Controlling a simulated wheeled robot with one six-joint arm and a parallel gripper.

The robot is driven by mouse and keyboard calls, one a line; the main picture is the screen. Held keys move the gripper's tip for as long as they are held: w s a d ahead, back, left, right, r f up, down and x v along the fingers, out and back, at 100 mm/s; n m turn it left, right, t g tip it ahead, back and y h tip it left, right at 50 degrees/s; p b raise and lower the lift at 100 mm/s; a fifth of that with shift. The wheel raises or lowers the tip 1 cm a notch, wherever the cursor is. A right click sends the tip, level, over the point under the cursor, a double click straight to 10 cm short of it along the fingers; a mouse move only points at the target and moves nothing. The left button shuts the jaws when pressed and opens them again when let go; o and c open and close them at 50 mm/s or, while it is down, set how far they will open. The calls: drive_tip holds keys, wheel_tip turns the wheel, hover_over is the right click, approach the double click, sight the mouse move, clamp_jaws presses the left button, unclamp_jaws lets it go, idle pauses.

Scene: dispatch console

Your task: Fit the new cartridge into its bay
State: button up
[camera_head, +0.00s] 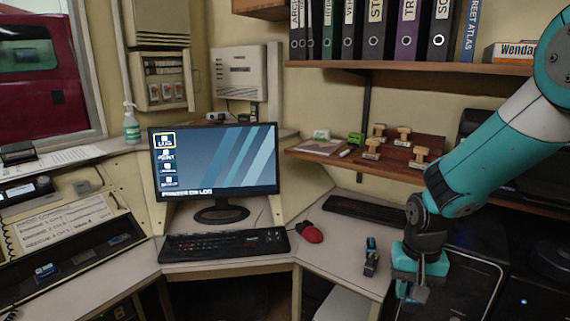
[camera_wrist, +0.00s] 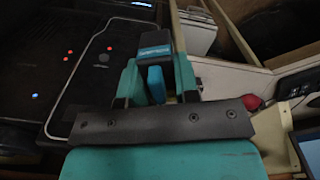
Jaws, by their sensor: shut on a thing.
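My gripper (camera_head: 420,285) is at the lower right in the head view, beyond the desk's right front edge and in front of the black machines. In the wrist view its teal fingers (camera_wrist: 156,88) are shut on a small dark block with a blue part and a cyan label, which I take to be the cartridge (camera_wrist: 154,46). In the head view only a small grey end of the cartridge (camera_head: 419,294) shows below the fingers. The bay cannot be made out in either view.
Black machines (camera_head: 470,270) with a blue light stand close by on the right. A shelf (camera_head: 440,180) with stamps juts out above. The front desk is partly clear.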

drive_tip(key=s+d+f+n+p, duration=0.2)
drive_tip(key=s+d+f+n, duration=0.1)
drive_tip(key=f, duration=0.7)
drive_tip(key=shift+s+d+f, duration=0.25)
drive_tip(key=shift+s+d, duration=0.3)
drive_tip(key=shift+s, duration=0.15)
drive_tip(key=shift+s+d, duration=0.1)
